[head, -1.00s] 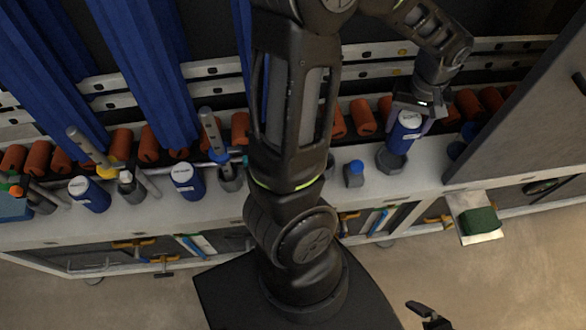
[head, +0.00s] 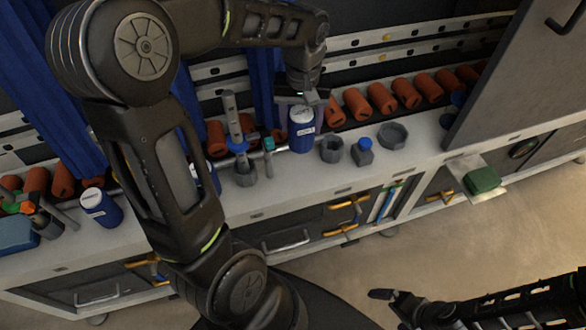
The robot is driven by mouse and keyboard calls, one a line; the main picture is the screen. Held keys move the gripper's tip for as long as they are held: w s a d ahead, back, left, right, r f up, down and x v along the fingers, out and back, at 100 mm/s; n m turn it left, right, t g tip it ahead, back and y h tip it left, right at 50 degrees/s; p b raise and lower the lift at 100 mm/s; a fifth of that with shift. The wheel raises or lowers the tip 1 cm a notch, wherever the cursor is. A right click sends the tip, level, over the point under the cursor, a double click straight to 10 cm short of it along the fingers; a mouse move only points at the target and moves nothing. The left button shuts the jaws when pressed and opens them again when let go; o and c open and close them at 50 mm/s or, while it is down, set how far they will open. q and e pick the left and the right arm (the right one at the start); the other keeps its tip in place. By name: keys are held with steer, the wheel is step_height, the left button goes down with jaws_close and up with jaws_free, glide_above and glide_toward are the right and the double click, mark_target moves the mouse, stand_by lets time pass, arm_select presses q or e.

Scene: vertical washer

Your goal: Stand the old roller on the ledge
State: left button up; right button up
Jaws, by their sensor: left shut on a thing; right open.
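The old roller (head: 301,136) appears to be the blue cylinder with a white top and white label held by my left gripper (head: 302,101). That gripper comes down from above and is shut around its upper part. The roller is upright over the light grey ledge (head: 300,176), left of a small grey cup (head: 332,149). I cannot tell whether its base touches the ledge. My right gripper (head: 394,303) is low in the picture, in front of the cabinet, open and away from the ledge.
A grey octagonal holder (head: 393,135) and a blue-capped bottle (head: 362,152) stand to the right. A brush holder (head: 245,172) stands to the left. Another blue cylinder (head: 100,207) is further left. Orange rollers (head: 381,98) line the back. A grey door (head: 515,75) closes off the right.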

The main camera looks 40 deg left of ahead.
mark_target(301, 139)
arm_select(q)
steer(key=shift+f, duration=0.15)
step_height(301, 139, down, 6)
steer(key=shift+r+b, duration=0.1)
steer(key=shift+b, duration=0.35)
steer(key=shift+f+b, duration=0.3)
steer(key=shift+f, duration=1.65)
steer(key=shift+f, duration=0.2)
steer(key=o, duration=1.5)
steer(key=shift+o, duration=0.2)
steer(key=shift+r, duration=0.15)
